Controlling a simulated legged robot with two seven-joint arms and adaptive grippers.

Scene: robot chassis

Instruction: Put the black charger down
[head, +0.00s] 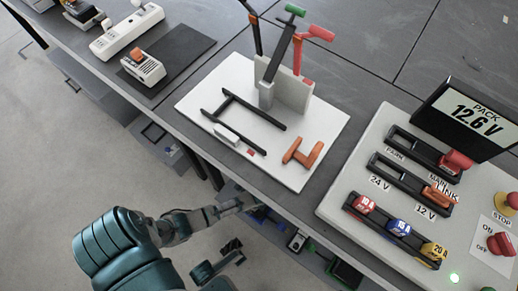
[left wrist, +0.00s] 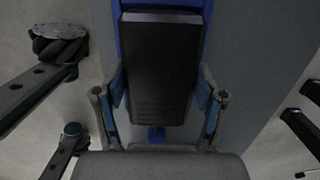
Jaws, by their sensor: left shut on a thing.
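The black charger (left wrist: 160,70) is a dark box with ribbed lines near its lower end, filling the middle of the left wrist view. My left gripper (left wrist: 160,96) is shut on it, with one finger against each long side. The charger lies over a blue part (left wrist: 157,133) that shows along its sides and below it. I cannot tell whether it touches that part. In the head view my left gripper (head: 236,206) is low, beside and below the bench's front edge, and the charger cannot be made out there. My right gripper is not in view.
The bench holds a white board (head: 210,98) with tools, a dark mat (head: 185,47) with an orange-switched device (head: 143,66), a white power strip (head: 126,31) and a switch panel (head: 345,185). A dark wheel (left wrist: 60,45) and bars stand left of the charger.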

